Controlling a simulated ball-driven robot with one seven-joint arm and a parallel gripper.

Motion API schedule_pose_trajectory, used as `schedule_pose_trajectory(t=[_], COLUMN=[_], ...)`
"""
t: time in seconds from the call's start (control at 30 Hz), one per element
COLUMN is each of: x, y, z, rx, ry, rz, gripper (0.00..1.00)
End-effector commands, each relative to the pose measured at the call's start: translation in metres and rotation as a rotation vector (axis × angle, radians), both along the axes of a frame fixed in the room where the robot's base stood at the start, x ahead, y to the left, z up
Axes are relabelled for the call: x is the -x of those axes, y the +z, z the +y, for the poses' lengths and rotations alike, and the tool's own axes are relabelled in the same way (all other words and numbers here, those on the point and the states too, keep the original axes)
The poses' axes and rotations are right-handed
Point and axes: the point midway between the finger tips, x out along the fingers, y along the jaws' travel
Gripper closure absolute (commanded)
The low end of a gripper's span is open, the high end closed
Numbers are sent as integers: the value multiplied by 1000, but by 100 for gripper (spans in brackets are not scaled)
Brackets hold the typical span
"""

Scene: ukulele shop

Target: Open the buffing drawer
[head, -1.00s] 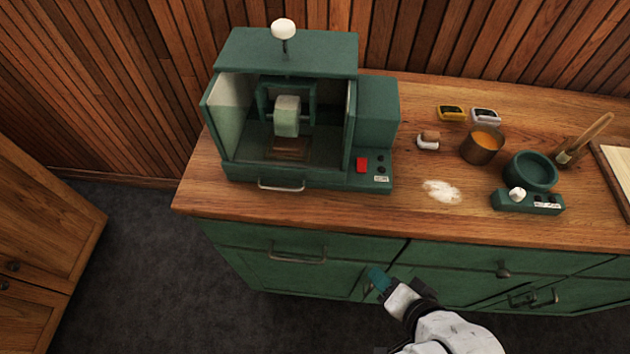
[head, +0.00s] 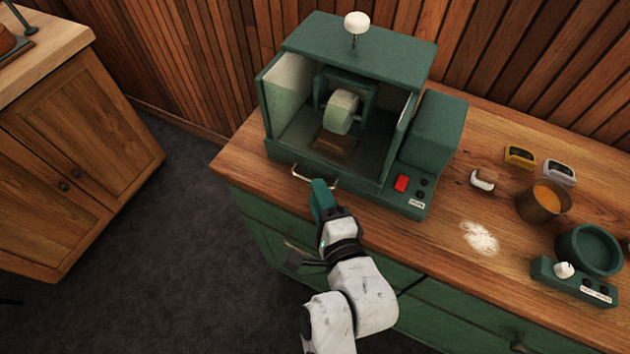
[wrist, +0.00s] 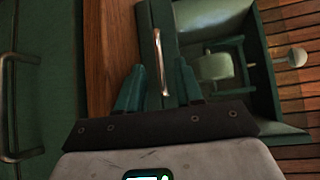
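The green buffing machine (head: 350,95) stands on the wooden counter, with a pale buffing wheel (head: 341,111) inside its open front. A pale metal bar handle (head: 303,178) is on the low front panel of the machine; the panel looks closed. My gripper (head: 320,186) is at that handle, over the counter's front edge. In the wrist view the handle (wrist: 160,60) shows between the two teal fingers of my gripper (wrist: 159,72), with gaps on both sides. The fingers are apart. I cannot tell whether the handle is fully within their depth.
The green cabinet below has its own drawer handle, seen in the wrist view (wrist: 8,105) and partly hidden by my arm in the head view. A red switch (head: 401,183), white powder (head: 479,237) and a copper pot (head: 543,202) are to the right. Floor (head: 170,240) at left is clear.

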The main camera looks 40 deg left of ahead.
Motion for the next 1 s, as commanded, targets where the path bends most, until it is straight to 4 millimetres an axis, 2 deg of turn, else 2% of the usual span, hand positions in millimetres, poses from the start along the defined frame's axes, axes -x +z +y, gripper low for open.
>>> schedule_pose_trajectory(t=[0.1,0.23,0.63,1.0], x=[-9,-14,-17,-17], y=[-2,-4,-5,-5], z=[15,24,28,28], rx=[1,1,1,2], ry=[0,0,-1,-1], rz=[-1,0,-1,0], gripper=[64,64,65,100])
